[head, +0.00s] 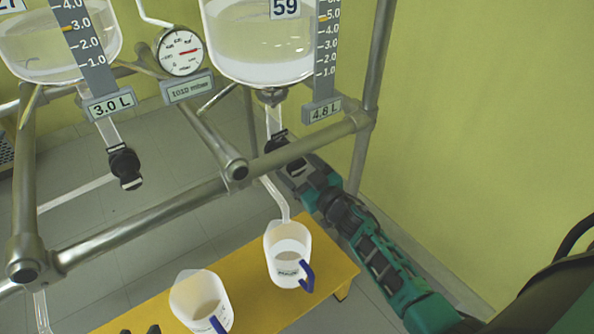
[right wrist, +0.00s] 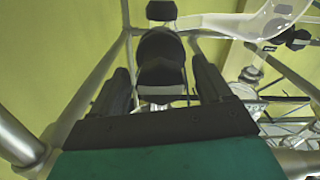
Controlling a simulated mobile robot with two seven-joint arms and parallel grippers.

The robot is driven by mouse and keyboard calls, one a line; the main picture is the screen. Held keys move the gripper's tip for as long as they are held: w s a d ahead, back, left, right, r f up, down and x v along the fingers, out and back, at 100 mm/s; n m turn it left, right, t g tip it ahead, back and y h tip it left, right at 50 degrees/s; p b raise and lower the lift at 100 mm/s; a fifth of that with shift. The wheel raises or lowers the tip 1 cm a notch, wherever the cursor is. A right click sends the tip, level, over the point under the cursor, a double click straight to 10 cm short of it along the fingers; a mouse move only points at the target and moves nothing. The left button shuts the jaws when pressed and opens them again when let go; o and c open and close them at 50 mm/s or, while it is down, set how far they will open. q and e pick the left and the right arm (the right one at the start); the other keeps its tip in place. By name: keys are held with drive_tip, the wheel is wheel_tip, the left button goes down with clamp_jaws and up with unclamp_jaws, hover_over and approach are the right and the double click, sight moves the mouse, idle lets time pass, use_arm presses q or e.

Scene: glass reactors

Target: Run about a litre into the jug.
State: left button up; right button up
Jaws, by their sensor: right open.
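The right glass reactor (head: 262,40), marked 59, holds clear liquid over a white layer; its display reads 4.8 L. Below it is a black outlet valve (head: 276,142), whose handle (right wrist: 162,65) shows in the right wrist view. My right gripper (head: 290,168) is open, with one finger on each side of this handle; I cannot tell whether they touch it. A bent outlet tube (head: 277,198) leads down to a white jug (head: 281,268) with a blue handle, upright on a yellow bench (head: 250,292). Whether liquid runs is unclear. Dark tips at the bottom edge may be my left gripper (head: 140,330).
A second jug (head: 196,298) stands front left on the bench. The left reactor (head: 55,45) reads 3.0 L and has its own black valve (head: 125,166). A metal frame bar (head: 160,212) crosses before the reactors. A pressure gauge (head: 180,52) hangs between them.

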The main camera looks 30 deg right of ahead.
drive_tip(key=shift+w, duration=0.3)
drive_tip(key=shift+c, duration=0.3)
drive_tip(key=c, duration=0.9)
